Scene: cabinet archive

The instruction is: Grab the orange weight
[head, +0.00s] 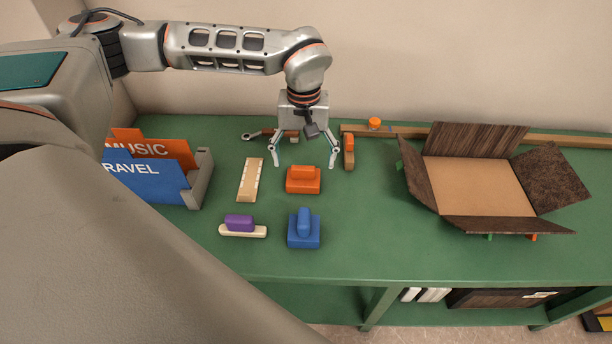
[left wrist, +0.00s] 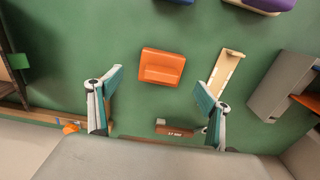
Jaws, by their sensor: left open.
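The orange weight (head: 303,181), a block with a raised grip on top, sits on the green table in the middle of the head view. It also shows in the left wrist view (left wrist: 162,68), ahead of and between the fingers. My left gripper (head: 305,164) is open and empty, pointing down with its fingers apart, just behind the weight in the head view. In the left wrist view my left gripper (left wrist: 160,87) has one finger on each side, and neither appears to touch the weight. My right gripper is not in view.
A blue weight (head: 304,230) and a purple-handled eraser (head: 240,225) lie in front. A light wooden strip (head: 250,181) lies left, near a file holder (head: 202,180). A brown-orange block (head: 349,153) stands close right of the gripper. An open box (head: 482,224) is farther right.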

